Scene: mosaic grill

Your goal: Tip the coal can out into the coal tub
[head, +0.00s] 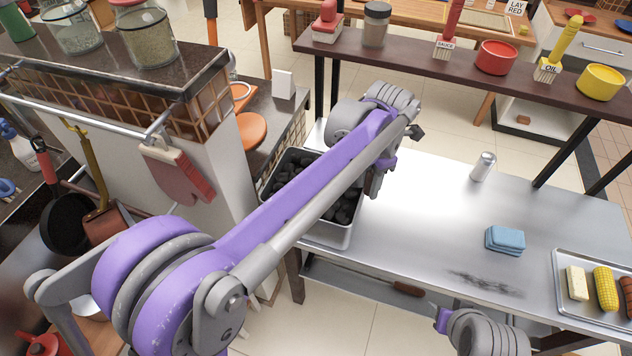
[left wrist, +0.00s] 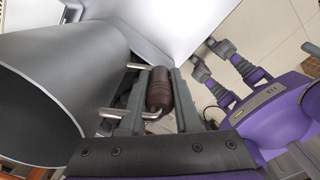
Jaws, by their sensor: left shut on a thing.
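The coal tub (head: 349,236) is a grey metal bin at the left end of the steel table, with black coal lumps (head: 345,210) in it. My left arm crosses over it and hides its middle. My left gripper (head: 378,180) is beside the tub's right side in the head view, largely hidden by its own wrist. In the left wrist view my left gripper (left wrist: 158,80) is shut on the brown grip of a bent metal handle. The coal can (left wrist: 75,60), a grey cylinder, is beside it; its open mouth shows a dark interior, with no lumps discernible. My right gripper does not show.
The steel table (head: 430,220) is mostly clear right of the tub. It bears a small shaker (head: 483,167), a blue sponge (head: 505,239) and a food tray (head: 575,308). A raised shelf (head: 420,58) runs behind. A counter with jars and hanging mitt (head: 180,175) stands left.

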